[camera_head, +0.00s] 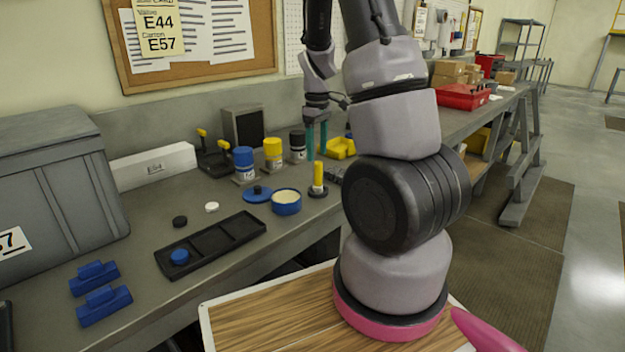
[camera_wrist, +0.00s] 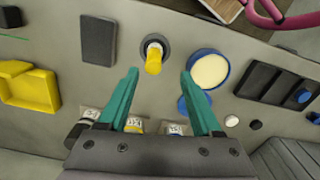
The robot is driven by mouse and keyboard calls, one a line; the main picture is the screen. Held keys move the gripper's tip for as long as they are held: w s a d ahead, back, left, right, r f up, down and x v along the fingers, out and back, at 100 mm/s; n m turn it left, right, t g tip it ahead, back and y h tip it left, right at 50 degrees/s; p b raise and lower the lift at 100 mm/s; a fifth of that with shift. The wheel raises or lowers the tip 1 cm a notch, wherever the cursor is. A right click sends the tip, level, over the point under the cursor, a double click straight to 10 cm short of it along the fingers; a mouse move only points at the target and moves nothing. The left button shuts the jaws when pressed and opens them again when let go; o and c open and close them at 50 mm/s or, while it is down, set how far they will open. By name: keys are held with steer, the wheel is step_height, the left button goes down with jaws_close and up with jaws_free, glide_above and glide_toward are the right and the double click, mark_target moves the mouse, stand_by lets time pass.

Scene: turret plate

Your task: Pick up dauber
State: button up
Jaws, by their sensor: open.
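The dauber (camera_head: 318,174) appears to be the yellow upright cylinder in a round dark base on the grey workbench. It also shows in the wrist view (camera_wrist: 154,60), near the middle between the fingers. My gripper (camera_head: 317,154) has two teal fingers pointing down, above the yellow cylinder. In the wrist view my gripper (camera_wrist: 158,72) is open and empty, with a finger on each side of the cylinder and clear gaps. I cannot tell how far the fingertips are above it.
A blue dish with cream filling (camera_head: 287,203) and a blue lid (camera_head: 257,194) lie left of the dauber. Blue-, yellow- and black-capped bottles (camera_head: 273,153) stand behind. A yellow bin (camera_head: 341,149) is behind right. A dark compartment tray (camera_head: 215,242) lies front left.

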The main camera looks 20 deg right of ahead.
mark_target(318, 175)
step_height(318, 175, down, 4)
steer(key=shift+r, duration=0.15)
steer(key=shift+w+d+f, duration=0.1)
steer(key=shift+d+f, duration=0.05)
steer(key=shift+f, duration=0.75)
steer(key=shift+w+d+f, duration=0.1)
steer(key=shift+d+f, duration=0.05)
steer(key=shift+f, duration=0.75)
steer(key=shift+w+d+f, duration=0.1)
steer(key=shift+d+f, duration=0.05)
steer(key=shift+f, duration=0.75)
jaws_close()
